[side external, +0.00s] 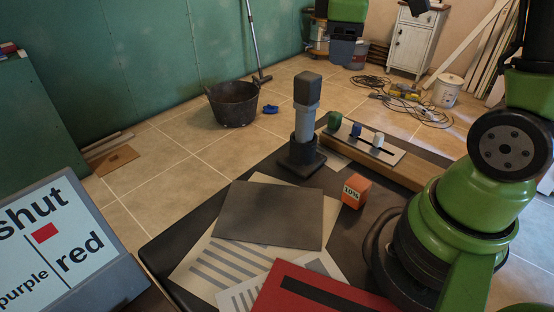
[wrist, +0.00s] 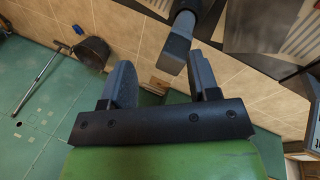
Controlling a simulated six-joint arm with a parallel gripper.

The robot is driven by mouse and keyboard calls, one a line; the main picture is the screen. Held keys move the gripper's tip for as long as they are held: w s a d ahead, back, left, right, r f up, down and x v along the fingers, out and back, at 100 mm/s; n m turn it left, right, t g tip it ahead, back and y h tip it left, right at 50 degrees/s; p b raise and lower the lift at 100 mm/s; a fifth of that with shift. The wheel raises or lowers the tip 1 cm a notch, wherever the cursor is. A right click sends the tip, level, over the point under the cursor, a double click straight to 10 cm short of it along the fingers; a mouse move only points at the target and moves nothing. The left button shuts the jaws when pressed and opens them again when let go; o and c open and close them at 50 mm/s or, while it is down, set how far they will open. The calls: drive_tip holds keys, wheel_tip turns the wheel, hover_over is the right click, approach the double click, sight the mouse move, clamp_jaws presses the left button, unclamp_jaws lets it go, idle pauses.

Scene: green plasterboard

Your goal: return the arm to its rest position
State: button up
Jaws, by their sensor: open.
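My gripper (wrist: 162,82) shows in the wrist view with its two dark fingers wide apart and nothing between them that I can see held. The side view shows my green and black arm (side external: 470,215) at the right, rising out of the top of the picture. My fingers cannot be made out clearly there. In the wrist view the grey-topped post (wrist: 178,42) appears just beyond the fingers; its distance from them is hard to tell. In the side view this post (side external: 307,122) stands upright on its dark base on the table.
The dark table (side external: 170,245) bears a grey sheet (side external: 268,215), striped papers, a red folder (side external: 320,290), an orange block (side external: 355,192) and a panel with green, blue and white knobs (side external: 365,145). A sign (side external: 60,240) stands left. A black bucket (side external: 232,104) is on the floor.

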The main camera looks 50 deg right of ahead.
drive_tip(key=s+a+r+m+t+y, duration=0.2)
drive_tip(key=s+a+m, duration=0.2)
drive_tip(key=s+a, duration=0.2)
drive_tip(key=s+a+r+m+t+y, duration=0.2)
drive_tip(key=s+a+m+t+y, duration=0.1)
drive_tip(key=s+a+m, duration=0.2)
drive_tip(key=shift+s+a+r+m+t, duration=0.3)
drive_tip(key=shift+s+a, duration=0.45)
drive_tip(key=shift+a, duration=0.3)
